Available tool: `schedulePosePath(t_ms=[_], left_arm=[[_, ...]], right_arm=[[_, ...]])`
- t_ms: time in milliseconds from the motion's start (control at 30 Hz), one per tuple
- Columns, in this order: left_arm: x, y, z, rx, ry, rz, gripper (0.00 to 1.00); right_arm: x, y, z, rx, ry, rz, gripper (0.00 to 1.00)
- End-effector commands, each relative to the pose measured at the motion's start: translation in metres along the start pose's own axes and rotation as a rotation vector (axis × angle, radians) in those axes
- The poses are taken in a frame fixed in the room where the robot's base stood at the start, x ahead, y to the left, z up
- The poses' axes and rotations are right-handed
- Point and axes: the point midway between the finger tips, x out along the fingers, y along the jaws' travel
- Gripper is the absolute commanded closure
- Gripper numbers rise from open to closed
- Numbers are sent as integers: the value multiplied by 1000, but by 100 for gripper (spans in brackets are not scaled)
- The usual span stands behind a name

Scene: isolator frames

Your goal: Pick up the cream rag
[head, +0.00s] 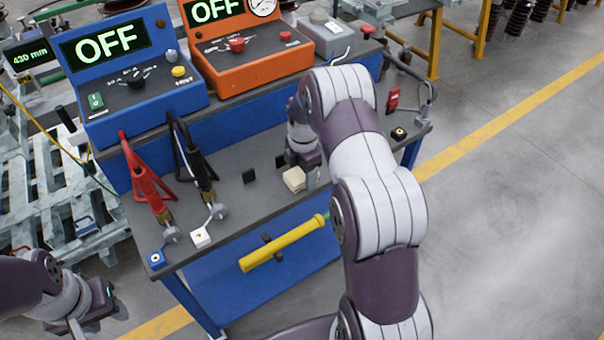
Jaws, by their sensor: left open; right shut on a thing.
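The cream rag (294,179) is a small folded pale block on the dark grey top of the bench, near its front edge. My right gripper (304,177) is down at the rag and shut on it; my own wrist and arm hide part of the fingers. Whether the rag is clear of the bench top I cannot tell. My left gripper (93,314) is open and empty at the lower left, away from the bench, over the floor.
The bench (232,212) carries a blue box (135,85) and an orange box (245,55), both showing OFF. Red clamps (146,180) and black clamps (197,165) stand at the left. A yellow tube (283,243) runs along the front. Open floor lies right.

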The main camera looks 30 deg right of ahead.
Motion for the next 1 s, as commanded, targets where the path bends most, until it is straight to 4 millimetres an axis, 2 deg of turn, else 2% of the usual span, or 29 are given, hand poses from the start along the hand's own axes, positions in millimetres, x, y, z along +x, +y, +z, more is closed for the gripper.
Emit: schedulePosePath(t_ms=[167, 300, 700, 833, 1000], left_arm=[[2, 0, 0, 0, 0, 0, 57], [4, 0, 0, 0, 0, 0, 57], [9, 0, 1, 0, 0, 0, 57], [10, 0, 1, 0, 0, 0, 57], [10, 0, 1, 0, 0, 0, 57]], right_arm=[[-17, 1, 0, 0, -1, 4, 64], [-43, 0, 0, 0, -1, 4, 64], [-95, -93, 8, 2, -1, 3, 64], [-105, -110, 9, 1, -1, 1, 64], [-109, -117, 9, 1, 0, 0, 64]])
